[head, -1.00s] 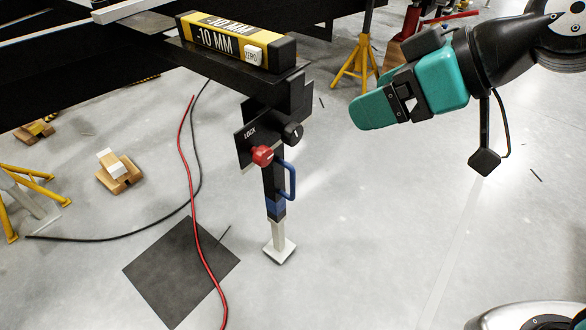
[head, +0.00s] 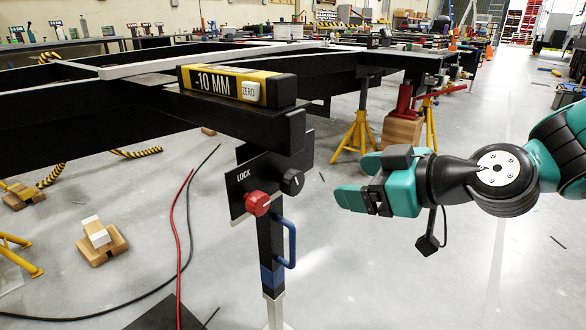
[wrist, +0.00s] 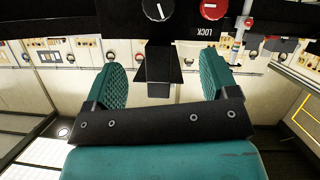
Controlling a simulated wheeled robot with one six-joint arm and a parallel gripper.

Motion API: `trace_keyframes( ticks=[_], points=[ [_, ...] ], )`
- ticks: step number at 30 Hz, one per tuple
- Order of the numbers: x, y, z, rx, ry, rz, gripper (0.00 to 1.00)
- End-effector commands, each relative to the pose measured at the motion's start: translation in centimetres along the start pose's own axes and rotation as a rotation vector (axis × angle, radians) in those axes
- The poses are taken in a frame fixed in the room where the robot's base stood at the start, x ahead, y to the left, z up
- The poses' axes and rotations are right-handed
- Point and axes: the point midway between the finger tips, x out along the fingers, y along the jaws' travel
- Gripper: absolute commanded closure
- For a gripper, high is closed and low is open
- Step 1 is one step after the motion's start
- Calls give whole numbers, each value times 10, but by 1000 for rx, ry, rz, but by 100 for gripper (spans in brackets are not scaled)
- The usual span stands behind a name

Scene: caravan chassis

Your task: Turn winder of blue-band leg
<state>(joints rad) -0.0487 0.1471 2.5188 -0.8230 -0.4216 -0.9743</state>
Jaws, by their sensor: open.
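The blue-band leg hangs from the chassis corner in the head view, with a dark blue band (head: 272,277) low on it and a blue handle (head: 291,243) on its right side. At its top is a plate marked LOCK (head: 238,186) with a red knob (head: 257,203). A black round knob with a white line (head: 292,181), apparently the winder, is on its right. My gripper (head: 357,182) is open and empty, right of the black knob and apart from it. In the wrist view the black knob (wrist: 158,9) and red knob (wrist: 213,8) show at the top edge, beyond my open fingers.
A level box reading -10 MM (head: 222,83) with a ZERO button lies on the chassis beam (head: 225,118) above the knobs. A yellow stand (head: 359,130) is behind my gripper. A red cable (head: 178,235) runs along the floor at left. Floor right of the leg is clear.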

Motion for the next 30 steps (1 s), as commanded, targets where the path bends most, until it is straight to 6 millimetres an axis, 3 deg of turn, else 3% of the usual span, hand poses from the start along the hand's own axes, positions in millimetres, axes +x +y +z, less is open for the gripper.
trace_keyframes(
  ticks=[1,10,17,30],
  points=[
    [0,1,-7,6,-5,-3,20],
    [9,-2,-2,10,-25,13,20],
    [39,-1,-1,7,-20,11,20],
    [134,-1,5,0,-14,13,20]
  ],
)
